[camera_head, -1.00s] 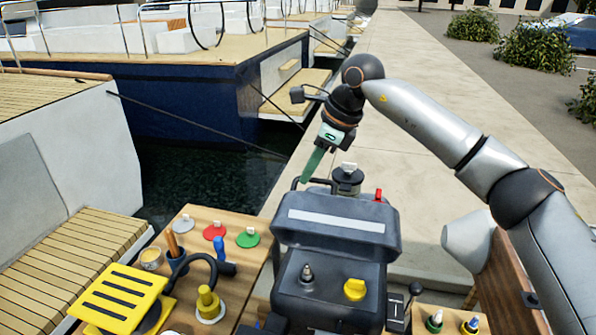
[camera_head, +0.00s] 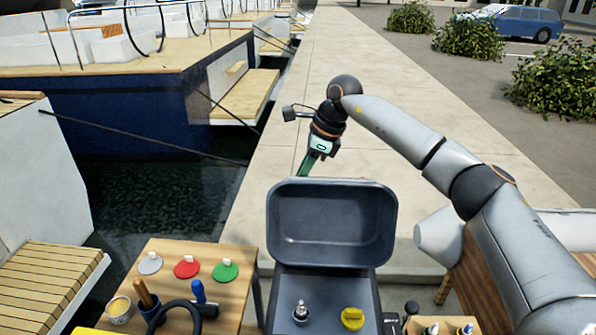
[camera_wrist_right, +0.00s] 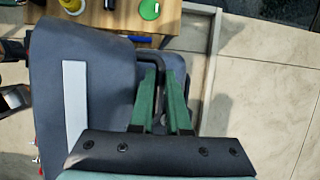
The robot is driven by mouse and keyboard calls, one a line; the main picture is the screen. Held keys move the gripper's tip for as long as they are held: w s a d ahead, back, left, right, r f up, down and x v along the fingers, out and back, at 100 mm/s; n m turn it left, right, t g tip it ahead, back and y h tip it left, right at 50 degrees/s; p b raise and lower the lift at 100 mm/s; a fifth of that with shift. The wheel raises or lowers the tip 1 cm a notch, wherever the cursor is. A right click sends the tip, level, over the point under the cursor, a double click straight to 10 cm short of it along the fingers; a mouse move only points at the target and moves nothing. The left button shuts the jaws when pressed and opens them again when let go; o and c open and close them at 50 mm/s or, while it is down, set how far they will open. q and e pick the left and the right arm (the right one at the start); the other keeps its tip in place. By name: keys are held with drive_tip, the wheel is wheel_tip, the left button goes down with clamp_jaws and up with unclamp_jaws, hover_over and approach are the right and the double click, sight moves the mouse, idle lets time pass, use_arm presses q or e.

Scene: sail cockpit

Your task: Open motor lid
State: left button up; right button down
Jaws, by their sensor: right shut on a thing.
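The motor lid (camera_head: 331,225) stands tipped up in the head view, its hollow dark inside facing me. Below it is the open-topped face of the motor body (camera_head: 325,290), with a metal spark plug (camera_head: 300,311) and a yellow cap (camera_head: 352,318). My right gripper (camera_head: 303,172) is behind the lid's top edge, its fingertips hidden there. My left gripper is in neither view.
A wooden table (camera_head: 240,262) on the left holds grey, red and green discs, a cup and a blue-handled tool. A smaller stand (camera_head: 445,324) is at lower right. Boats and water lie left; the pale quay (camera_head: 300,90) behind is clear.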

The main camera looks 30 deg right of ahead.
drive_tip(key=shift+w+d+f, duration=0.15)
drive_tip(key=shift+w+f, duration=0.15)
drive_tip(key=shift+f, duration=0.35)
drive_tip(key=c, duration=0.9)
unclamp_jaws()
drive_tip(key=shift+w, duration=0.1)
drive_tip(key=b+v, duration=0.1)
drive_tip(key=v, duration=1.2)
drive_tip(key=shift+r, duration=0.4)
